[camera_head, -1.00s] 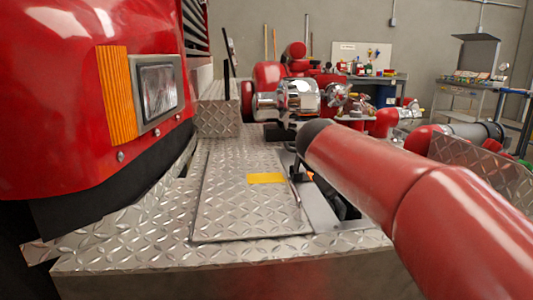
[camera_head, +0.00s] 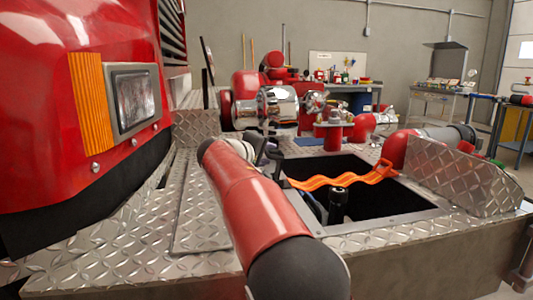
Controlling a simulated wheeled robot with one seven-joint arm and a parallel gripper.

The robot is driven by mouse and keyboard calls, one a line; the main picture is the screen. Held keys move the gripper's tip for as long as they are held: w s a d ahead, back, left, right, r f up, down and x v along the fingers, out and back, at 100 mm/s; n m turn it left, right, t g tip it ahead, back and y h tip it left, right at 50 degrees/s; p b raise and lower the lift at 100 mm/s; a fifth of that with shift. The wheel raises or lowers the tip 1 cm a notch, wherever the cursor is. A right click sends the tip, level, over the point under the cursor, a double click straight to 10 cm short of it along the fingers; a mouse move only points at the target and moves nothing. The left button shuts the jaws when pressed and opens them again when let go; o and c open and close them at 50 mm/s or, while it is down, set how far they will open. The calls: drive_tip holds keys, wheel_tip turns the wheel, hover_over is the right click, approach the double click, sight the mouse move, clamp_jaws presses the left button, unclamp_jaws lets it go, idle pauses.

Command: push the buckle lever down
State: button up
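My red arm (camera_head: 245,195) crosses the front of the view and hides part of the buckle area. A pale part and dark pieces behind the arm may belong to my gripper (camera_head: 258,150).
The dark square well (camera_head: 385,199) holds a black upright post (camera_head: 338,205). A diamond-plate panel (camera_head: 460,178) bounds it at right. Chrome pump fittings (camera_head: 276,106) stand behind. The red truck front with its headlight (camera_head: 135,100) blocks the left.

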drive_tip(key=shift+w+d, duration=0.15)
drive_tip(key=shift+w, duration=0.1)
drive_tip(key=shift+f, duration=0.1)
clamp_jaws()
